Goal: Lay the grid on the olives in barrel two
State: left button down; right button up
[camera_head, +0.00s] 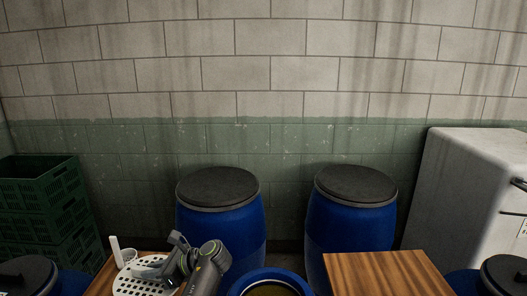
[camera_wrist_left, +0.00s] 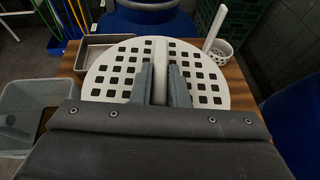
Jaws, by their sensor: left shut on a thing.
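The grid (camera_head: 122,287) is a round white plate with square holes and a raised bar across its middle. It is at the lower left in the head view, over the wooden table. In the left wrist view the grid (camera_wrist_left: 105,72) lies flat below my left gripper (camera_wrist_left: 160,84), whose fingers are shut on the bar. The left gripper (camera_head: 152,269) also shows in the head view. An open blue barrel (camera_head: 238,287) stands right of the grid, with dark yellowish contents, likely olives (camera_head: 270,291). No barrel number is readable. My right gripper is not in view.
A white perforated ladle (camera_wrist_left: 222,52) and a metal tray (camera_wrist_left: 92,55) are beside the grid on the wooden table (camera_wrist_left: 240,88). A grey bin (camera_wrist_left: 28,105) stands left. Lidded blue barrels (camera_head: 222,222) stand behind. Another wooden top (camera_head: 385,275) is right of the open barrel.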

aim_at(157, 283)
pick_arm(q)
notch_tip(157, 283, down, 5)
jog(key=b, duration=0.3)
jog(key=shift+w+b, duration=0.1)
jog(key=shift+b, duration=0.2)
notch_tip(157, 283, up, 8)
jog(key=p, duration=0.7)
jog(key=shift+f, duration=0.2)
notch_tip(157, 283, down, 8)
jog(key=b, duration=0.7)
jog(key=shift+r, duration=0.2)
notch_tip(157, 283, up, 7)
jog(key=p, duration=0.6)
jog(key=shift+r, duration=0.1)
notch_tip(157, 283, down, 7)
jog(key=b, duration=0.6)
